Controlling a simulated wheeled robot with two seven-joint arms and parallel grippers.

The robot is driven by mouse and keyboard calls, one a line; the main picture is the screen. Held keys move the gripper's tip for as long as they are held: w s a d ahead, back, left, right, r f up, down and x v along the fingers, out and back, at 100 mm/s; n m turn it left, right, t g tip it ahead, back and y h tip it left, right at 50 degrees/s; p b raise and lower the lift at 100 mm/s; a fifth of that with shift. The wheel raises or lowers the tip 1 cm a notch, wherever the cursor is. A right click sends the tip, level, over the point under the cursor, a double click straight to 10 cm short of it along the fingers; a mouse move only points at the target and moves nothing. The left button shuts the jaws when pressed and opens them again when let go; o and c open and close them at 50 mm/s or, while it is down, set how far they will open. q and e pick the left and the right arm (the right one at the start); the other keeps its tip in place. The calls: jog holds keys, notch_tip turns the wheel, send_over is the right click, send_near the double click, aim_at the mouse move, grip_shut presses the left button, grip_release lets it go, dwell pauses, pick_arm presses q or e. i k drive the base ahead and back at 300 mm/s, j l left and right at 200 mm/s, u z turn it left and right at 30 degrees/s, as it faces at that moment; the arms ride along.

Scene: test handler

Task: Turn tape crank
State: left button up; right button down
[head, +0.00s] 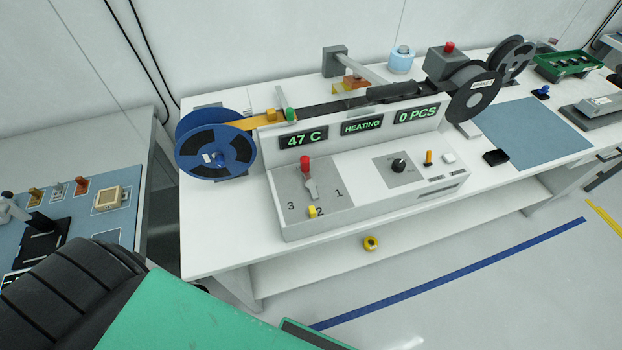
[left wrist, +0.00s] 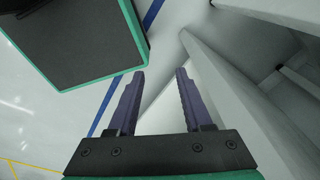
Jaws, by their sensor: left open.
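The tape machine (head: 375,190) stands on the white bench with a blue tape reel (head: 216,145) at its left end and dark reels (head: 472,93) at its right. I cannot tell for certain which part is the tape crank. My left gripper (left wrist: 160,88) is open and empty in the left wrist view, over the floor beside pale furniture. Neither gripper shows in the head view, and nothing touches the machine.
Displays read 47 C, HEATING and 0 PCS. The panel also has a black dial (head: 398,165) and an orange lever (head: 428,158). A blue mat (head: 535,130) and a green tray (head: 568,65) lie to the right.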

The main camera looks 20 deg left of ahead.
aim_at(310, 184)
jog(key=l+u, duration=0.35)
jog(key=l, duration=0.35)
jog(key=l+u, duration=0.35)
jog(key=l, duration=0.4)
